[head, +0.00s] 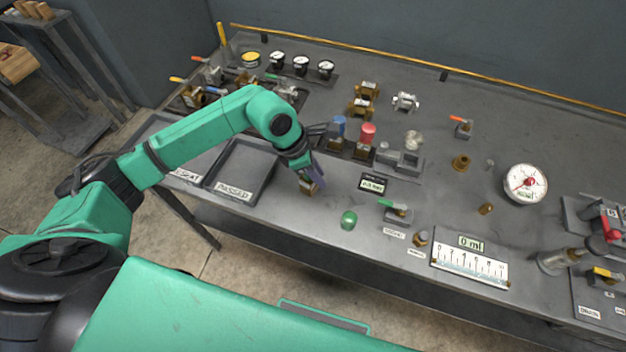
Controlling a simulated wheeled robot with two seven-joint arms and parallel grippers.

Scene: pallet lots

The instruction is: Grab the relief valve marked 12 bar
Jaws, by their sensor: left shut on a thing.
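My left gripper (312,184) is over the front edge of the bench, right of the PASSED tray. It is shut on a small valve with a purple part (319,172) and a brass part (308,188); the fingers partly hide it. A blue-capped valve (338,126) and a red-capped valve (367,134) stand upright in a dark holder behind the gripper. No 12 bar marking is readable on any of them. My right gripper is not in view.
The PASSED tray (262,160) looks empty. A small display (375,184), a green dome (348,220) and a green-handled valve (395,210) sit right of the gripper. A round gauge (526,184) and a scale plate (470,259) lie farther right.

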